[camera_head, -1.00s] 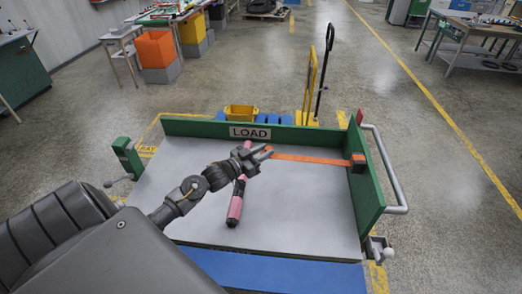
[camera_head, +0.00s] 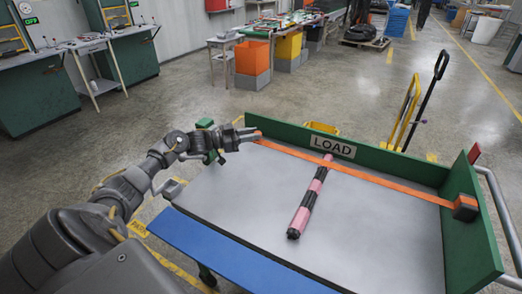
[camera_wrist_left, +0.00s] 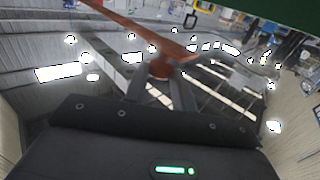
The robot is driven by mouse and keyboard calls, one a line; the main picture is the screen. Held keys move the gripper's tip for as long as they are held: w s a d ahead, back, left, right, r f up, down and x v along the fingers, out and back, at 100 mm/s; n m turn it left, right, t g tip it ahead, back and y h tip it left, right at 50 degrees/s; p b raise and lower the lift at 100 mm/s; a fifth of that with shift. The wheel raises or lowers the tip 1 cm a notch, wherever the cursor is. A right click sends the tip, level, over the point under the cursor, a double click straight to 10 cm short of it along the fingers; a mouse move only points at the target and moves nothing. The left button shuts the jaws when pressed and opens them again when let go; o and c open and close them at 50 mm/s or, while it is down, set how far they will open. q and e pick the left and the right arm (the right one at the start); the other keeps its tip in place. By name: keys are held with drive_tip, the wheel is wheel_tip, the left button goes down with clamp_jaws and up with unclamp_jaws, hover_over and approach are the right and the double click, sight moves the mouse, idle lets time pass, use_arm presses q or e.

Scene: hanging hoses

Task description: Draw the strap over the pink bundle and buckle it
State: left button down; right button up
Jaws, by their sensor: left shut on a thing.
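The pink bundle (camera_head: 308,200), pink with black bands, lies on the grey bed of the cart. The orange strap (camera_head: 390,183) runs from an orange and black anchor block (camera_head: 465,207) at the right wall to my left gripper (camera_head: 254,135). It crosses over the bundle near its far end. My left gripper is shut on the strap's free end at the bed's far left. The strap also shows in the left wrist view (camera_wrist_left: 140,32), between the fingers (camera_wrist_left: 163,82). A green post (camera_head: 205,123), perhaps the buckle, is partly hidden behind my gripper. My right gripper is out of view.
The cart has a green back wall with a LOAD sign (camera_head: 332,146) and a green right wall (camera_head: 465,235). A blue edge (camera_head: 225,255) runs along the front. The bed around the bundle is clear. A yellow pallet-truck handle (camera_head: 402,115) stands behind the cart.

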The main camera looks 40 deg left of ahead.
use_arm(q)
drive_tip(key=a+b, duration=0.2)
drive_tip(key=a, duration=0.4)
drive_tip(key=shift+s+r, duration=0.2)
drive_tip(key=shift+s, duration=0.25)
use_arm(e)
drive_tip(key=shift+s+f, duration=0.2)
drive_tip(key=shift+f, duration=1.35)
use_arm(q)
drive_tip(key=c, duration=1.1)
unclamp_jaws()
drive_tip(key=shift+f, duration=0.1)
drive_tip(key=shift+c, duration=0.2)
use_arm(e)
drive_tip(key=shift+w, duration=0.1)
use_arm(q)
drive_tip(key=shift+f, duration=0.1)
drive_tip(key=b+v, duration=0.2)
drive_tip(key=v, duration=0.8)
drive_tip(key=shift+s+a, duration=0.15)
drive_tip(key=shift+s, duration=0.2)
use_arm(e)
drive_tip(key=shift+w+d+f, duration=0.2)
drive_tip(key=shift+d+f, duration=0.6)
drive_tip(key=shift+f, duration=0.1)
